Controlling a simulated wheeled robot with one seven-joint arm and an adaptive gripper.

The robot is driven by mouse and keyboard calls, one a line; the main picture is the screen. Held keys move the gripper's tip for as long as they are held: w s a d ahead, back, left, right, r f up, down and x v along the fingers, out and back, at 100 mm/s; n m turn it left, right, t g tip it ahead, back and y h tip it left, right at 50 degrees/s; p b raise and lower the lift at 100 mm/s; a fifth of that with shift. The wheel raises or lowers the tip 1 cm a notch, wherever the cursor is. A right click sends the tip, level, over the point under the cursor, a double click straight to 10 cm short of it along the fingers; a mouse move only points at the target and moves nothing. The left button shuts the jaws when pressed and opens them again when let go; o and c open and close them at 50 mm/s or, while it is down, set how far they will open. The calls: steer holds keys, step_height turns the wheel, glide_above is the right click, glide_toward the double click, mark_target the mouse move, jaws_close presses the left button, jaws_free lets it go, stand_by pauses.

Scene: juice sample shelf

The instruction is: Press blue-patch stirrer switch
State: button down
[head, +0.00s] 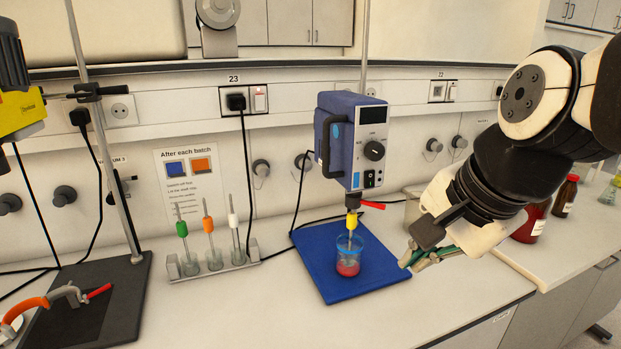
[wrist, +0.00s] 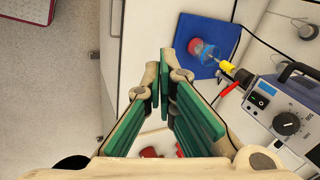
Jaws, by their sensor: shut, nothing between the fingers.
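The blue overhead stirrer (head: 342,130) stands over a blue mat (head: 318,285) in the head view. A black rocker switch (head: 369,180) with a green mark is low on its front, below a round knob (head: 374,150). In the wrist view the same switch (wrist: 260,100) and the blue mat (wrist: 188,38) show at the right and top. A beaker with red liquid (head: 348,262) stands on the mat under a yellow stirring piece (head: 351,221). My gripper (head: 408,262) is shut and empty, right of the beaker and below the switch, apart from both; its green fingers (wrist: 160,78) show in the wrist view.
A rack (head: 215,268) with green, orange and white stirrers stands left of the mat. A wall outlet marked 23 (head: 246,99) holds a black plug. A yellow device (head: 20,108) is at far left. Dark red bottles (head: 530,222) stand on the right bench.

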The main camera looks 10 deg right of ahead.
mark_target(369, 179)
steer(key=w+d+r+m+t+p, duration=0.1)
steer(key=w+d+r+m+p, duration=0.1)
steer(key=w+m, duration=0.4)
steer(key=w+d+r+m+t+p, duration=0.1)
steer(key=w+r+m, duration=0.4)
steer(key=m, duration=0.9)
steer(key=shift+w+d+r+y+p, duration=0.25)
steer(key=shift+w+d+y+p, duration=0.2)
steer(key=shift+p, duration=0.65)
steer(key=w+r+x, duration=0.1)
steer(key=w+x, duration=0.1)
steer(key=x, duration=1.1)
steer(key=shift+a+r, duration=0.2)
steer(key=shift+r, duration=0.2)
